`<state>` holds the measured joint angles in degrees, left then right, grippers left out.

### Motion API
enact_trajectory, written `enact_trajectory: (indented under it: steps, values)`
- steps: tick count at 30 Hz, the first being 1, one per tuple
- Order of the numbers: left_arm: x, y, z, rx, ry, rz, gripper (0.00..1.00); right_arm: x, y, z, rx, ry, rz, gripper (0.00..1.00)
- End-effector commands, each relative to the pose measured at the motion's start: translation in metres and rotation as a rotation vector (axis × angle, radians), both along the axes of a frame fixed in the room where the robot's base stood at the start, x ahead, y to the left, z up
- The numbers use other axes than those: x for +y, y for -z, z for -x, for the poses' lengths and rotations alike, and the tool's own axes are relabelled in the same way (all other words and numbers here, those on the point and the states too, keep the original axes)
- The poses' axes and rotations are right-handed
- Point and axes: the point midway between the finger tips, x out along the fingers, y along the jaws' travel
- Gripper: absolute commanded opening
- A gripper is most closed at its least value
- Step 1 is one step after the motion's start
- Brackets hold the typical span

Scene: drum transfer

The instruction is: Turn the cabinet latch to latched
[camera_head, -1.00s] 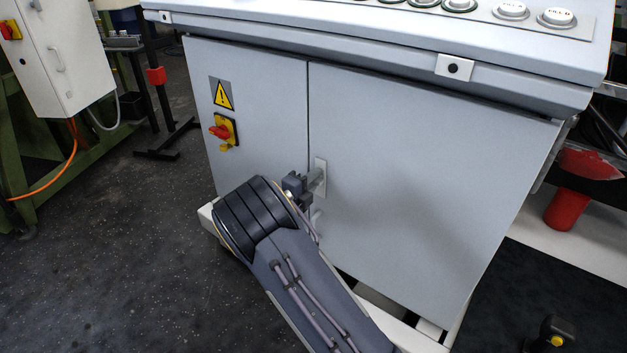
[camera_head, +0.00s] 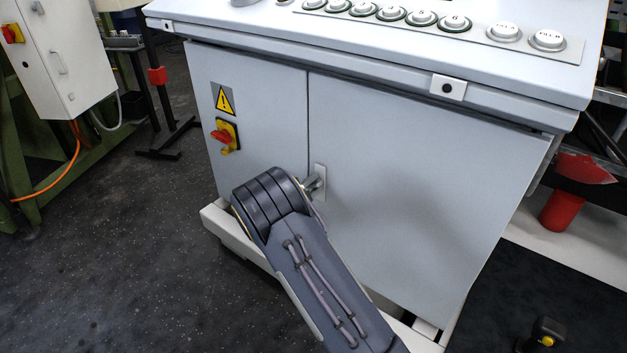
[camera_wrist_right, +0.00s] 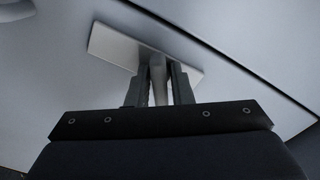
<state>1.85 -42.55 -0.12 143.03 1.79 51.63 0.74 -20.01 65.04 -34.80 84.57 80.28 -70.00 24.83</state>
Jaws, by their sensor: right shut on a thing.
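The cabinet latch has a light plate (camera_head: 320,182) on the right door of the grey cabinet, just right of the door seam. In the right wrist view the plate (camera_wrist_right: 110,44) lies tilted across the picture, with the latch handle (camera_wrist_right: 158,80) standing out from it. My right gripper (camera_wrist_right: 159,86) is shut on the handle, one finger on each side. In the head view my right wrist hides most of the handle and the gripper (camera_head: 313,184). My left gripper is not in view.
The cabinet (camera_head: 420,180) has a red and yellow switch (camera_head: 225,135) and a warning sign (camera_head: 223,99) on its left door. A sloped panel with several round buttons (camera_head: 390,14) overhangs the doors. Dark floor (camera_head: 130,260) lies open to the left.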

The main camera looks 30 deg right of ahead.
Motion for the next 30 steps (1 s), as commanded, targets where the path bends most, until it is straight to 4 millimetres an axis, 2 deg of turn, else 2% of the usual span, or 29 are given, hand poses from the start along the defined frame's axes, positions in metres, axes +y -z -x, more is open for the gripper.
enact_trajectory:
  steps: [1, 15, 30]
  values:
    - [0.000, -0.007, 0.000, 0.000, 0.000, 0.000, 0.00, 0.000, -0.003, 0.000, 0.043, 0.001, 0.016, 0.00]
    - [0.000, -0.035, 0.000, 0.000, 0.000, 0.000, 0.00, 0.000, -0.002, 0.000, 0.455, 0.000, 0.187, 0.00]
    - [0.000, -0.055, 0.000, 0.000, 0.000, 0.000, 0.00, 0.000, -0.001, 0.000, 0.821, -0.001, 0.339, 0.00]
